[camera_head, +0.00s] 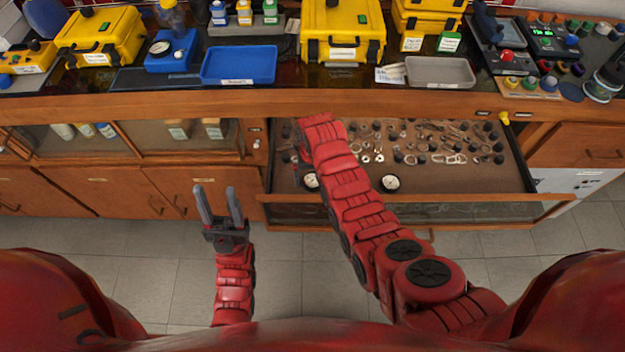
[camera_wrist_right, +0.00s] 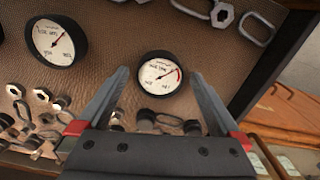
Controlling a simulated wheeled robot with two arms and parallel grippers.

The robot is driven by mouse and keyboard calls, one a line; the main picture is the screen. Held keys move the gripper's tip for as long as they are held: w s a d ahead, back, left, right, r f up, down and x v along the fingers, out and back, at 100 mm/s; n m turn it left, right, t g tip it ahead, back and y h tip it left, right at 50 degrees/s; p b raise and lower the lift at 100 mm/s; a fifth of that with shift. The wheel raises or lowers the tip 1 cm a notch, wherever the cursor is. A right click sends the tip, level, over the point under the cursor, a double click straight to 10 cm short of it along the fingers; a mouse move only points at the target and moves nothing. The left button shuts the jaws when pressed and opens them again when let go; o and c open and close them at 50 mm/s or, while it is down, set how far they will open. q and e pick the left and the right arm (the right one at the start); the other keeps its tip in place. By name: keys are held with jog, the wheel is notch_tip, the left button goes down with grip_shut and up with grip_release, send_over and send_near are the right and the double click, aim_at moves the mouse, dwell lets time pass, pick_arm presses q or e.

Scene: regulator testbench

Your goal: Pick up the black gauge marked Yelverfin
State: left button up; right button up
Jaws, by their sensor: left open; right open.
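Two round black gauges with white dials lie in the open drawer. In the head view one gauge (camera_head: 311,181) is at the drawer's left front, beside my right arm, and the other gauge (camera_head: 390,183) is to its right. In the right wrist view one gauge (camera_wrist_right: 160,73) shows between and beyond the fingers, with a red mark on its dial. The other gauge (camera_wrist_right: 57,40) is at upper left. The dial lettering is too small to read surely. My right gripper (camera_wrist_right: 160,78) is open and empty. My left gripper (camera_head: 215,190) is open and empty before the cabinet.
The drawer (camera_head: 470,186) holds several loose rings, nuts and fittings behind the gauges. The counter above carries yellow cases (camera_head: 342,30), a blue tray (camera_head: 238,65), a grey tray (camera_head: 440,72) and another gauge on a blue block (camera_head: 172,52). Floor in front is clear.

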jog(key=c, duration=1.4)
